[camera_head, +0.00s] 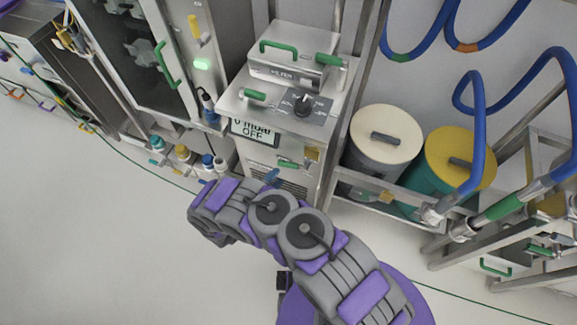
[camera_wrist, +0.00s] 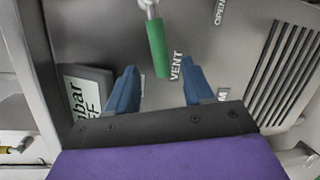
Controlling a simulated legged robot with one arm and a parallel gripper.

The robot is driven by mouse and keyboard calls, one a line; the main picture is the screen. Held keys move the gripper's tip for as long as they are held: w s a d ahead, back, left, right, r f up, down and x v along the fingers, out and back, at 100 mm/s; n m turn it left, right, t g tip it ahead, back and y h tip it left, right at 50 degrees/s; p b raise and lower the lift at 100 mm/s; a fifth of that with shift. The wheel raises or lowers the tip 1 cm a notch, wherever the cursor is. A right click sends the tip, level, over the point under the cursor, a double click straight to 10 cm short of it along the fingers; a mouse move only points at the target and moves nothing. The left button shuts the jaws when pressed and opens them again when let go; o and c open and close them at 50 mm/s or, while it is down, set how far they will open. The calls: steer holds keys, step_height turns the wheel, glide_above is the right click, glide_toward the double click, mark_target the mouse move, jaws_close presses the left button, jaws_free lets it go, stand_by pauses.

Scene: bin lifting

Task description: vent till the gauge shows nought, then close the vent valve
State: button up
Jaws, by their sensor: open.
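The gauge display (camera_head: 255,131) on the front of the steel pump unit reads 0 mbar and OFF. It also shows, partly cut, at the left of the wrist view (camera_wrist: 88,92). The vent valve's green lever (camera_wrist: 157,47) lies beside the VENT label, with an OPEN label (camera_wrist: 220,12) farther up to the right. In the head view a green lever (camera_head: 289,165) sits below the display. My gripper (camera_wrist: 161,84) is open, its blue fingers on either side of the lever's lower end, with nothing held. In the head view my gripper (camera_head: 271,177) is close to the unit's front.
The unit's top carries a dial (camera_head: 303,105) and a box with green handles (camera_head: 290,55). A cream-lidded drum (camera_head: 386,132) and a yellow-lidded drum (camera_head: 460,158) stand at right. Bottles (camera_head: 182,153) stand at left. The floor in front is clear.

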mark_target(289, 164)
steer(key=b+x, duration=0.2)
steer(key=x, duration=0.7)
steer(key=shift+s+d+r, duration=0.1)
steer(key=shift+s+d, duration=0.1)
steer(key=shift+a, duration=0.6)
steer(key=shift+c, duration=0.2)
steer(key=shift+d, duration=0.5)
steer(key=c, duration=0.6)
steer(key=shift+a, duration=0.2)
jaws_close()
